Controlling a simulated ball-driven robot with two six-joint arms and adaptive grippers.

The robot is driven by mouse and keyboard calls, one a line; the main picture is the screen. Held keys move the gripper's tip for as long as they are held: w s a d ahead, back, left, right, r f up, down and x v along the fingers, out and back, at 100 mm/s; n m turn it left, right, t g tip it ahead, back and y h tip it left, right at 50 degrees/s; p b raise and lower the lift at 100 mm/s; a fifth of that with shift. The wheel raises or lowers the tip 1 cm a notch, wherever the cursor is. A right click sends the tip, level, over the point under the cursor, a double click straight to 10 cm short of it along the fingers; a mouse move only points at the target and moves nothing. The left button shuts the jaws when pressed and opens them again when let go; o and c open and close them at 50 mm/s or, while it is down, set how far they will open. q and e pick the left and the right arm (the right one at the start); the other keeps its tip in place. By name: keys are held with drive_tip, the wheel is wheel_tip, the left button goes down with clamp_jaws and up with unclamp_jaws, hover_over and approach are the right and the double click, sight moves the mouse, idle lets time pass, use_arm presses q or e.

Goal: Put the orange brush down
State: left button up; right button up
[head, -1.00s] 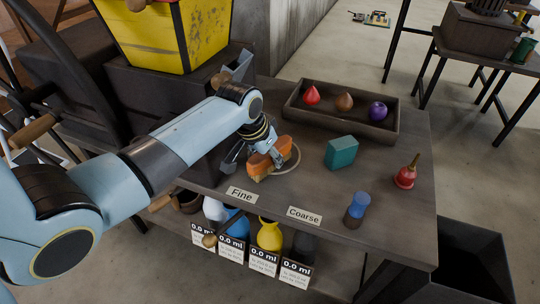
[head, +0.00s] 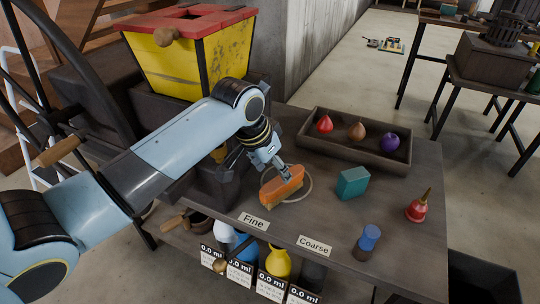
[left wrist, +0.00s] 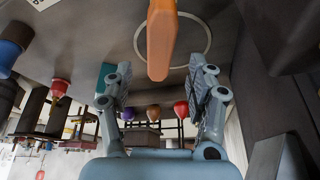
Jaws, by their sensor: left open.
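The orange brush (head: 282,186) rests on the dark table, lying partly over a pale ring marked on the top (head: 308,187). It also shows in the left wrist view (left wrist: 161,38), upside down and beyond my fingers. My left gripper (head: 278,166) is just behind and above the brush, with its fingers spread. In the left wrist view the two fingers of this gripper (left wrist: 162,92) stand wide apart with nothing between them. My right gripper is not in view.
A tray (head: 340,158) with red, brown and purple pieces stands behind. A teal block (head: 352,183), a blue cylinder (head: 367,242) and a red bulb (head: 418,207) stand to the right. The labels Fine (head: 254,221) and Coarse (head: 314,245) lie in front. A yellow hopper (head: 180,60) stands at the back left.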

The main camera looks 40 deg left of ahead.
use_arm(q)
drive_tip(key=shift+v, duration=1.7)
